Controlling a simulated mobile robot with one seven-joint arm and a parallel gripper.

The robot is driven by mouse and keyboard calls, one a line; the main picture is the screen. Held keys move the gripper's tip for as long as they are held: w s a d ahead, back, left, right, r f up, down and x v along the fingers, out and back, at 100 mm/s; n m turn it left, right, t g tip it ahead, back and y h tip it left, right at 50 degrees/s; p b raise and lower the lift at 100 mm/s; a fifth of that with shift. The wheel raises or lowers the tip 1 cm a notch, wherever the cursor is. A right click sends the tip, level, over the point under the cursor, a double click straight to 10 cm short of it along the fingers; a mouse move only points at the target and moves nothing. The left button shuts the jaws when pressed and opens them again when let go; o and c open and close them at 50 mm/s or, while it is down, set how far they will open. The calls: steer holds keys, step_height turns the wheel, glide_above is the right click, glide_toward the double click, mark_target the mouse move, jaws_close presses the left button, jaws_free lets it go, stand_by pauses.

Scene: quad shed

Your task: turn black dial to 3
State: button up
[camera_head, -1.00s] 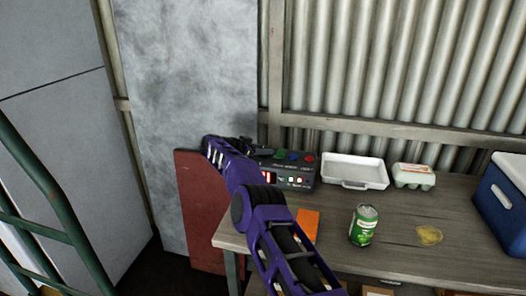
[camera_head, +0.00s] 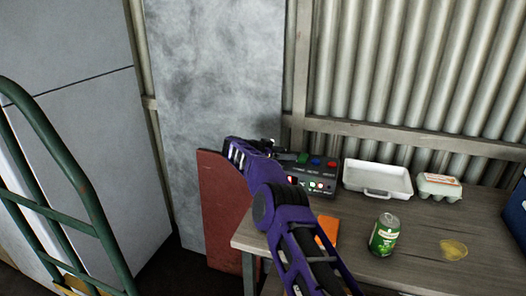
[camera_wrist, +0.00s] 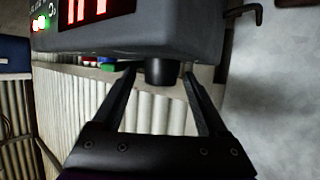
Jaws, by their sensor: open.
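The black dial (camera_wrist: 161,71) is a short dark knob sticking out from the edge of a dark grey control box (camera_wrist: 200,25) in the wrist view. My gripper (camera_wrist: 160,82) is open, with one finger on each side of the dial and a gap visible on both sides. Any number or pointer mark on the dial cannot be made out. In the head view the control box (camera_head: 322,171) stands at the table's back left, with coloured buttons on top and lit red figures. My gripper (camera_head: 268,143) is at its left end there, hiding the dial.
A white tray (camera_head: 378,193) and an egg carton (camera_head: 438,187) stand right of the box. A red panel (camera_head: 226,210) leans left of the table. A green metal frame (camera_head: 60,215) stands at far left.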

steer(key=p+v, duration=0.2)
steer(key=v, duration=1.4)
steer(key=shift+s+a, duration=0.15)
steer(key=shift+a, duration=0.05)
steer(key=shift+r, duration=0.1)
